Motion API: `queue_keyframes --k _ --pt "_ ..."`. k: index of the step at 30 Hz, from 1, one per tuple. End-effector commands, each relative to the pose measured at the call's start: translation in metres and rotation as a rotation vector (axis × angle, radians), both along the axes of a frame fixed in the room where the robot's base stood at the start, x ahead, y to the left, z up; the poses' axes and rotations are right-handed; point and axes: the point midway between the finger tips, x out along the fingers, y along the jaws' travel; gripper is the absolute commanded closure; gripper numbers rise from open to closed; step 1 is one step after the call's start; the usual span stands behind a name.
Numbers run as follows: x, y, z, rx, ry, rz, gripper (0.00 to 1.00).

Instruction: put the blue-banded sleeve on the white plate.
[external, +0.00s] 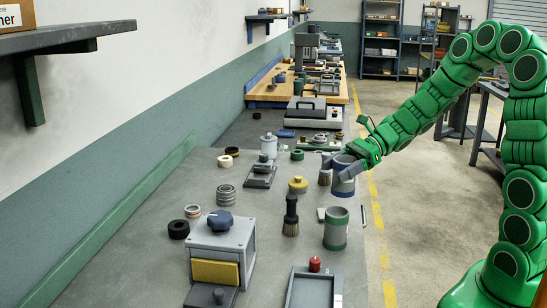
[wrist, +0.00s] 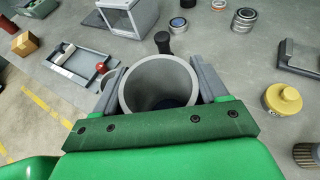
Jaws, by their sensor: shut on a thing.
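My gripper (external: 349,168) is shut on the blue-banded sleeve (external: 343,187), a grey, open-topped cylinder with a blue band near its lower end. The sleeve is roughly upright near the bench's right edge; I cannot tell whether its bottom touches the bench. In the wrist view the sleeve (wrist: 160,82) sits between the two grey fingers, with its open mouth facing the camera. A small pale flat piece (external: 321,214) shows beside the green-banded sleeve (external: 336,229); it may be the white plate, but most of it seems hidden.
The green-banded sleeve stands in front of the held one. A dark-handled brush (external: 291,216), a yellow-topped pot (external: 298,185) and another brush (external: 324,177) stand nearby. A grey tray (external: 300,291), a red knob (external: 315,264) and a grey box (external: 222,242) are nearer the camera.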

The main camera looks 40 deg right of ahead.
Motion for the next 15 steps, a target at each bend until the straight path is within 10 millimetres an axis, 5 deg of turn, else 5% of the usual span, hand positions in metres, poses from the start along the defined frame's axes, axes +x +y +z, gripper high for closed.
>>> queue_keyframes --k 15 --pt "0.033 0.009 -0.041 0.0 0.0 0.0 0.58"
